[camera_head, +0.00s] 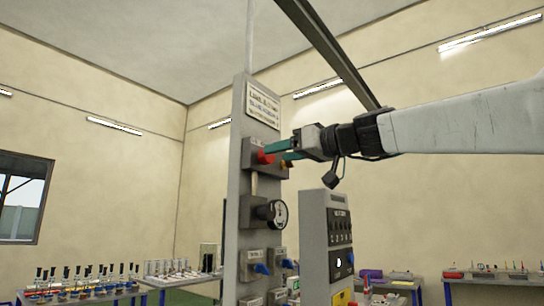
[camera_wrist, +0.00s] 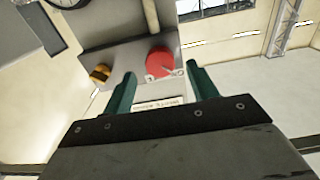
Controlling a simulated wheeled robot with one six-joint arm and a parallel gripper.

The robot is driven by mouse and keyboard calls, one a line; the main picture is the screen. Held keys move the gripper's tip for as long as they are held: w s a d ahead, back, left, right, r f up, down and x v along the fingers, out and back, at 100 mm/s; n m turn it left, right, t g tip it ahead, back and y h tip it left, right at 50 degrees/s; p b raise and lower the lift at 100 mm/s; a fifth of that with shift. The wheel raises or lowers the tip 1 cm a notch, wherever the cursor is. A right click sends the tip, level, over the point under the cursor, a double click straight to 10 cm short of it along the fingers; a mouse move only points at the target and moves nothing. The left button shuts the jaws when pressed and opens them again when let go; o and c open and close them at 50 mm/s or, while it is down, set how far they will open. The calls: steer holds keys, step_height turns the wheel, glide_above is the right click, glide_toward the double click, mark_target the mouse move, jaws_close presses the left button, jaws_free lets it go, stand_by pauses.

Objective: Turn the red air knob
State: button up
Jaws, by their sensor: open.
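The red air knob (camera_wrist: 160,62) is a round red disc on a grey box of the panel in the wrist view. It also shows in the head view (camera_head: 264,157), partly hidden by a finger. My gripper (camera_wrist: 155,85) is open, with its two green fingers pointing at the box. In the wrist view the knob lies between and beyond the fingertips, closer to the right one. In the head view my gripper (camera_head: 272,153) is level with the knob, coming from the right. I cannot tell whether a finger touches the knob.
A brass fitting (camera_wrist: 99,73) sits beside the knob on the same box. Below on the grey panel (camera_head: 236,190) are a round gauge (camera_head: 278,213) and blue-handled valves (camera_head: 262,268). A grey control cabinet (camera_head: 313,230) stands close right. Tables with small items stand behind.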

steer(key=x, duration=0.3)
steer(key=shift+w+a, duration=0.25)
steer(key=shift+a, duration=0.05)
steer(key=c, duration=1)
